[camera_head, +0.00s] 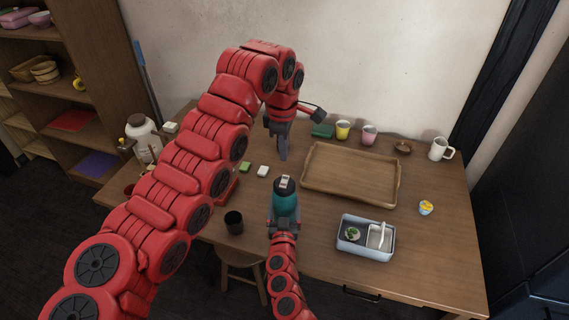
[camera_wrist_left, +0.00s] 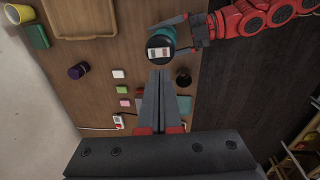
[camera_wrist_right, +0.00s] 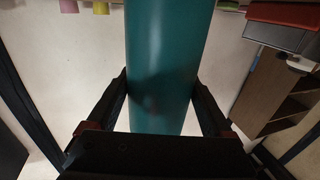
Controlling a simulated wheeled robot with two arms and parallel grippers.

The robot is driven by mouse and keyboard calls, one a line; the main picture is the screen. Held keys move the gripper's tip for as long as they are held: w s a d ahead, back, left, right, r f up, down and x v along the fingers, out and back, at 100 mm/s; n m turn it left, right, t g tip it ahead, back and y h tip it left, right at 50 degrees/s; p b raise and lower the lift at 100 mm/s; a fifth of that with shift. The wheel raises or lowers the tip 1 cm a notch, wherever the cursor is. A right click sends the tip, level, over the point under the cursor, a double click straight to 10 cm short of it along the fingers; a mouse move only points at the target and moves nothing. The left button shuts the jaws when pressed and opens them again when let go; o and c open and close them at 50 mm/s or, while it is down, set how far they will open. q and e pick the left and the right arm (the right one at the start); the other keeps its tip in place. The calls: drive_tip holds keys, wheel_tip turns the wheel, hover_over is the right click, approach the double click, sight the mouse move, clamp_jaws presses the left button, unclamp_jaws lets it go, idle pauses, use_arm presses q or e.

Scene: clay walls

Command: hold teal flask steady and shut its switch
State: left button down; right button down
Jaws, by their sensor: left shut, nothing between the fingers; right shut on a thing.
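The teal flask (camera_head: 286,205) stands upright near the table's front edge, its body filling the middle of the right wrist view (camera_wrist_right: 168,60). Its dark lid carries a small pale switch (camera_head: 284,182), which shows in the left wrist view as a whitish rocker (camera_wrist_left: 159,53); its position is too small to tell. My right gripper (camera_head: 285,224) is shut on the flask's body, one finger on each side. My left gripper (camera_head: 283,157) is shut and empty, pointing down behind the flask in the head view. In the left wrist view its fingertips (camera_wrist_left: 161,74) appear just below the lid, apart from it.
A wooden tray (camera_head: 350,204) lies right of the flask, with a blue-grey bin (camera_head: 348,248) in front of it. A dark cup (camera_head: 234,222) stands left of the flask. Small green (camera_head: 245,167) and white (camera_head: 263,171) blocks lie nearby. Cups line the back.

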sight(285, 178)
use_arm(q)
drive_tip(key=shift+s+r, duration=0.15)
drive_tip(key=shift+r, duration=0.75)
drive_tip(key=shift+s+r, duration=0.1)
drive_tip(key=shift+r, duration=0.8)
drive_tip(key=shift+w+a+r, duration=0.1)
drive_tip(key=shift+w, duration=0.65)
drive_tip(key=f, duration=0.4)
drive_tip(key=w+f, duration=0.1)
drive_tip(key=f, duration=0.9)
drive_tip(key=shift+w+d, duration=0.2)
drive_tip(key=shift+w, duration=0.15)
